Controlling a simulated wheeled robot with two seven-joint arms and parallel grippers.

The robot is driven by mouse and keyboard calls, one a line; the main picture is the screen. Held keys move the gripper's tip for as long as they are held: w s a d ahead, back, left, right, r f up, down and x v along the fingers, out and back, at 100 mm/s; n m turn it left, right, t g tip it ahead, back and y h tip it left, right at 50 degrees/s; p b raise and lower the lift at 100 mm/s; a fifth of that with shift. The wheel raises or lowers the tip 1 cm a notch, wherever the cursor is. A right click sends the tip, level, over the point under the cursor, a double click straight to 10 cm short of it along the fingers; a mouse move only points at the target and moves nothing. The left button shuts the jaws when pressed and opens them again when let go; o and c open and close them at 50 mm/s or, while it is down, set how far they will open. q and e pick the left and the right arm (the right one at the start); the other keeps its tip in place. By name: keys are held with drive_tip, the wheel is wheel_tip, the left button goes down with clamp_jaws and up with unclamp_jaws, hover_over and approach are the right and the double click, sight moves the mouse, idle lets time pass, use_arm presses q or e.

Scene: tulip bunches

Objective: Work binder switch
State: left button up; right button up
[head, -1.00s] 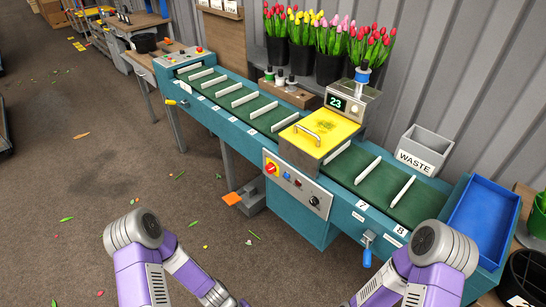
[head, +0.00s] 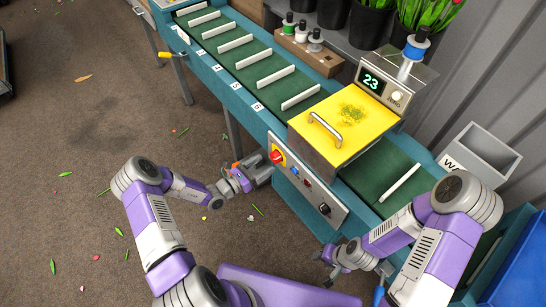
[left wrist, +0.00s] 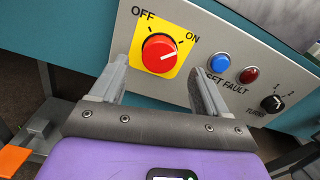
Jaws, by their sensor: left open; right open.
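The binder's red rotary switch (head: 277,157) sits on a yellow plate on the grey control panel (head: 310,190). In the left wrist view the red knob (left wrist: 158,53) lies ahead, between OFF and ON labels; I cannot tell surely which way it points. My left gripper (head: 248,176) is in front of the panel, just left of the switch. In the left wrist view its fingers (left wrist: 162,85) are open and empty, spread either side of the knob and apparently short of it. My right gripper (head: 335,262) is open below the panel's right end, partly hidden by its own arm.
A blue button (left wrist: 220,62), red fault lamp (left wrist: 249,75) and black turns knob (left wrist: 274,103) are right of the switch. The yellow binder cover (head: 345,120) is above; its display (head: 372,82) reads 23. The green conveyor (head: 250,65) runs left; a grey waste bin (head: 480,155) stands right.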

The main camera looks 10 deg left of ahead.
sight(273, 159)
use_arm(q)
drive_tip(key=shift+b+x, duration=0.45)
drive_tip(key=shift+x, duration=1.95)
drive_tip(key=shift+c, duration=0.3)
drive_tip(key=c, duration=1)
